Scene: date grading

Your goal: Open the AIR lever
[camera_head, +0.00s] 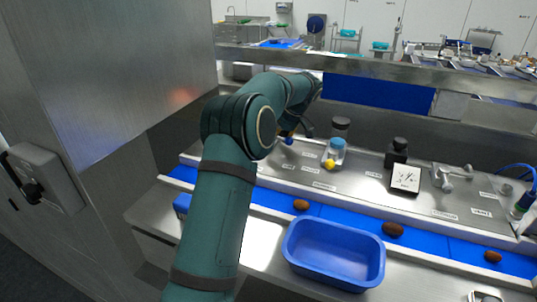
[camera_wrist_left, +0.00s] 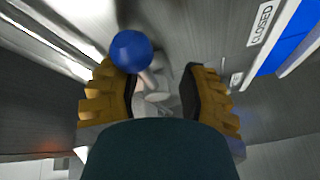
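A lever with a round blue knob (camera_wrist_left: 132,50) shows in the left wrist view; its metal stem runs down between my fingers. A label beside it reads CLOSED (camera_wrist_left: 262,24); I cannot read an AIR label. In the head view the blue knob (camera_head: 289,141) is small, on the steel panel just past my left arm. My left gripper (camera_wrist_left: 165,80) is open, with yellow-backed dark pads apart. The knob overlaps the left finger's tip in the picture; contact cannot be told. In the head view my arm mostly hides this gripper. My right gripper is not in view.
A yellow knob (camera_head: 329,164) sits in front of a blue-topped jar (camera_head: 337,146). A blue tray (camera_head: 290,250) stands before the blue belt (camera_head: 345,217), which carries several brown dates. A small dial (camera_head: 406,178) and metal tap-like fitting (camera_head: 447,178) are farther right. A steel cabinet wall (camera_head: 110,70) is left.

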